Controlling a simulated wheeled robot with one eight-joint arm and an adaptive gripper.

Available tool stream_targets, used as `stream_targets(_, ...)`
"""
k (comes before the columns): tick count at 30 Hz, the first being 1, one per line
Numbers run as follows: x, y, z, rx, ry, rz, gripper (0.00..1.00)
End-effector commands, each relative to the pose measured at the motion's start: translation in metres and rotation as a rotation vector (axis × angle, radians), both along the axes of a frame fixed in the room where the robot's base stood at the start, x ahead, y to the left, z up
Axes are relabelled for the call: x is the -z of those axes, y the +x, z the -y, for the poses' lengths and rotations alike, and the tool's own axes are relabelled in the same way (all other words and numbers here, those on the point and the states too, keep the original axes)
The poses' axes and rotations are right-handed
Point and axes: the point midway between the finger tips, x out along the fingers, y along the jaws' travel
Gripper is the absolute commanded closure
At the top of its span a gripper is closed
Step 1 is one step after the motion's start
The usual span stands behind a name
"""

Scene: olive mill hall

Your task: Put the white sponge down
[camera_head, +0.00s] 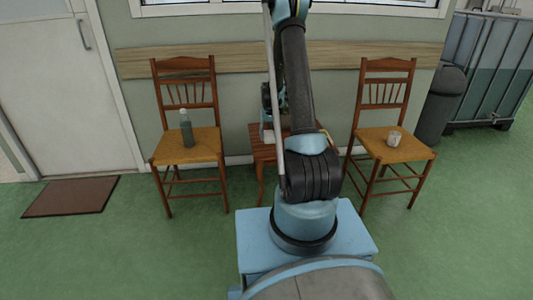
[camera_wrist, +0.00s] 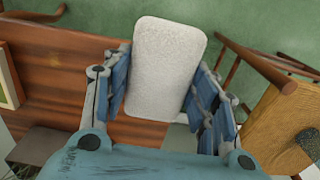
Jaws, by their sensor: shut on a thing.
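The white sponge (camera_wrist: 165,70) is a pale rounded block between the two blue-padded fingers of my gripper (camera_wrist: 163,92) in the wrist view. My gripper is shut on it. A small reddish-brown slatted wooden table (camera_wrist: 60,75) lies below and to the left of the sponge there. In the head view this table (camera_head: 262,153) stands between two chairs, partly hidden by my arm. A small pale patch, likely the sponge (camera_head: 268,135), shows at the tabletop beside my arm. I cannot tell whether the sponge touches the table.
The left chair (camera_head: 196,150) holds a dark green bottle (camera_head: 186,128). The right chair (camera_head: 405,150) holds a white cup-like object (camera_head: 394,138). In the wrist view, a pale-edged flat object (camera_wrist: 8,80) lies at the table's left. A dark bin (camera_head: 440,105) stands at the right.

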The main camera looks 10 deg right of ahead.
Motion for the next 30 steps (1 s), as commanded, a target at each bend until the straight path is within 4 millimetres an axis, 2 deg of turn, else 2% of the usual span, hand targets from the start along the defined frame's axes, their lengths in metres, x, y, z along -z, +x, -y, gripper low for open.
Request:
stream_targets(1,0.006,0.018,0.0,0.0,0.0,0.0,0.81)
stream_targets(6,0.022,0.066,0.0,0.0,0.001,0.0,0.81)
stream_targets(12,0.034,0.096,0.0,0.0,0.002,0.0,0.81)
stream_targets(17,0.05,0.102,0.0,0.0,0.002,0.0,0.81)
stream_targets(24,0.088,0.101,0.0,0.0,0.002,0.0,0.81)
stream_targets(30,0.101,0.101,0.0,0.0,0.002,0.0,0.81)
